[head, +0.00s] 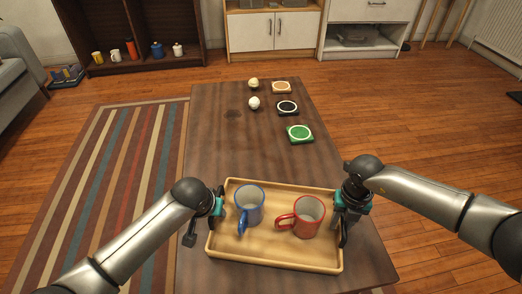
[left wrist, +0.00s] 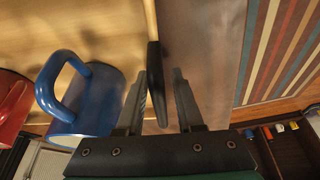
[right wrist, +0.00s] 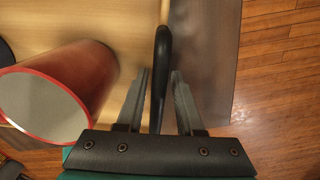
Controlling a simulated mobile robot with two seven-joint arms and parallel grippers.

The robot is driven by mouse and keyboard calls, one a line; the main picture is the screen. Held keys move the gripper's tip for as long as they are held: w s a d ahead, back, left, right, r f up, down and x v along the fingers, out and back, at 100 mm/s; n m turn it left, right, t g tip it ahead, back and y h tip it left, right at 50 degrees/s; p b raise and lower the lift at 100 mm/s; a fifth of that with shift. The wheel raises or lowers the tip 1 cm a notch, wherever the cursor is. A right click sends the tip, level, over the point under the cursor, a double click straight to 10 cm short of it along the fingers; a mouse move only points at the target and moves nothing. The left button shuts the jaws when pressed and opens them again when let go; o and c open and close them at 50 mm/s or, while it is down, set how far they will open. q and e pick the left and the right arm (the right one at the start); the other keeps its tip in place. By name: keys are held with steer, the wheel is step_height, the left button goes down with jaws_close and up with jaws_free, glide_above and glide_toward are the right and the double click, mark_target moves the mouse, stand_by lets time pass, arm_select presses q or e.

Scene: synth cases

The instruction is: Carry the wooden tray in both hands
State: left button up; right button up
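The wooden tray (head: 275,262) appears to rest on the near end of the low dark table (head: 215,145). A blue mug (head: 250,206) and a red mug (head: 309,217) stand upright in it. My left gripper (head: 217,205) is at the tray's left end. In the left wrist view its fingers are apart, one on each side of a black handle (left wrist: 154,85), with gaps showing. My right gripper (head: 346,212) is at the right end. In the right wrist view its fingers are also apart, astride the other black handle (right wrist: 161,75), with gaps showing.
A striped rug (head: 105,185) lies left; wooden floor is right.

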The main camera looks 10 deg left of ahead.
arm_select(q)
steer(key=shift+o, duration=0.7)
arm_select(e)
steer(key=shift+o, duration=0.7)
steer(key=shift+a, duration=0.1)
arm_select(q)
steer(key=v, duration=1.1)
steer(key=shift+s+r, duration=0.2)
steer(key=shift+r, duration=0.15)
arm_select(e)
steer(key=shift+r, duration=0.65)
step_height(320, 180, up, 11)
steer(key=shift+r, duration=0.1)
arm_select(q)
steer(key=shift+r, duration=0.1)
